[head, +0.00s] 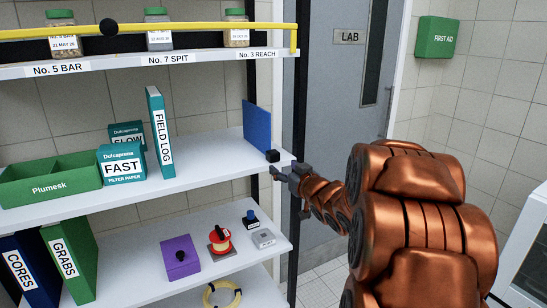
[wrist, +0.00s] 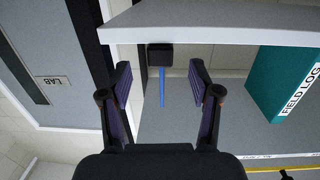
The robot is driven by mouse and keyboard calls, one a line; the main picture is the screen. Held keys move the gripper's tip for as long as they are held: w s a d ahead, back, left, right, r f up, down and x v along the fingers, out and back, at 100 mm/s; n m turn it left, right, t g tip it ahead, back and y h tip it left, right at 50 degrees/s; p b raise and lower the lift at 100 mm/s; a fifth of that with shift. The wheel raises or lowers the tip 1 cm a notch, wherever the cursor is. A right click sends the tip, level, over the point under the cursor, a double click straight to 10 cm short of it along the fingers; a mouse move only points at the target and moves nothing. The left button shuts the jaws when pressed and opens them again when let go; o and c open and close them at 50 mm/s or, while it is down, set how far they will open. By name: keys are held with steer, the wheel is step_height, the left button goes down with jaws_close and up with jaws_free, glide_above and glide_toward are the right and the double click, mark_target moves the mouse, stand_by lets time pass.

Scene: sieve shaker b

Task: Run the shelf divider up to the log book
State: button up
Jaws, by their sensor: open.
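The shelf divider is an upright blue panel (head: 257,126) with a black block (head: 272,156) at its lower front, at the right end of the middle shelf. In the wrist view the black block (wrist: 159,54) and the thin blue edge of the divider (wrist: 162,90) show between my fingers. The log book is the upright teal FIELD LOG (head: 160,135), well left of the divider; it also shows at the right of the wrist view (wrist: 285,82). My gripper (head: 285,174) is open and empty, just in front of the shelf edge by the block. I see no contact.
The middle shelf (head: 215,170) is clear between the log book and the divider. Filter paper boxes (head: 122,165) and a green Plumesk tray (head: 50,188) stand left of the book. An upper shelf with jars and a yellow bar (head: 200,29) is above. A lower shelf holds small items.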

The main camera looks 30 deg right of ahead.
mark_target(276, 157)
steer(key=shift+t, duration=0.5)
steer(key=shift+w+d+r+p, duration=0.15)
steer(key=shift+w+p, duration=0.25)
steer(key=shift+w, duration=0.9)
steer(key=shift+w+d+r+p, duration=0.2)
steer(key=shift+w+p, duration=0.2)
steer(key=shift+w, duration=0.9)
steer(key=shift+w+d+r+p, duration=0.15)
steer(key=shift+w+p, duration=0.25)
steer(key=shift+w, duration=0.9)
jaws_close()
